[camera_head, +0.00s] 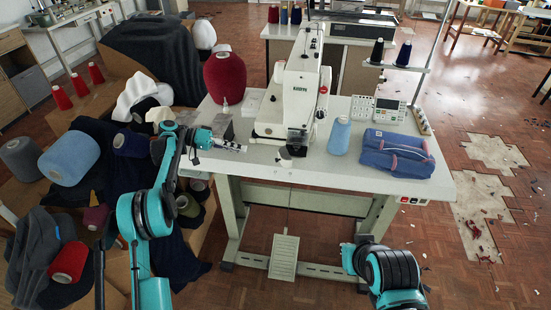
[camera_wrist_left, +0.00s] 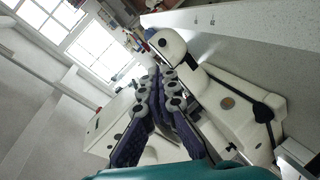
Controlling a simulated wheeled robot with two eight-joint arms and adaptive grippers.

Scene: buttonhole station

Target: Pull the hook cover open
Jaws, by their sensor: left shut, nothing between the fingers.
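The white buttonhole machine (camera_head: 299,92) stands on the light grey table, with its bed and needle area toward me. I cannot clearly make out the hook cover on it. A small dark round part (camera_head: 285,153) shows at the front of the machine's bed. My left gripper (camera_head: 240,147) is over the table, left of the machine's bed and apart from it. In the left wrist view the fingers (camera_wrist_left: 161,75) are together with nothing between them, and the white machine body (camera_wrist_left: 226,103) lies behind them. My right arm shows low in the head view, but its gripper does not.
A red yarn cone (camera_head: 224,77) stands on the table (camera_head: 250,168) behind my left gripper. Right of the machine are a light blue cone (camera_head: 340,136), a folded blue bundle (camera_head: 395,153) and a control panel (camera_head: 390,110). Yarn cones and dark cloth crowd the left. A pedal (camera_head: 284,257) is below.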

